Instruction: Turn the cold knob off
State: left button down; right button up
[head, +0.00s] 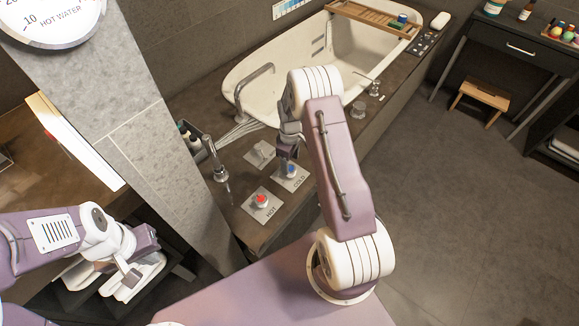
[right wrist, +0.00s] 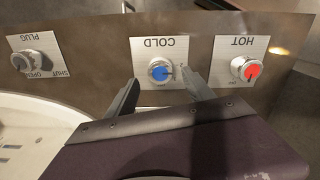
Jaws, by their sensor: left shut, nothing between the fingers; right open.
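The cold knob is blue, on a white plate marked COLD. In the head view the cold knob (head: 291,171) sits on the tub's dark ledge, right under my right gripper (head: 288,150), which partly covers it. In the right wrist view the cold knob (right wrist: 159,71) shows upside down between the spread fingers of my right gripper (right wrist: 161,78). The fingers stand on either side of it; whether they touch it I cannot tell. A light pointer mark is on the knob's right side. My left gripper (head: 140,262) is shut and empty at lower left, far from the knobs.
The red hot knob (right wrist: 247,69) is beside the cold one, on its own plate; it also shows in the head view (head: 261,201). A plug knob (right wrist: 24,62) is on the other side. A chrome shower handset (head: 218,160) stands near. The bathtub (head: 245,85) lies behind.

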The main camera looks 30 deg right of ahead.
aim_at(290, 168)
jog(key=shift+f, duration=1.75)
grip_shut()
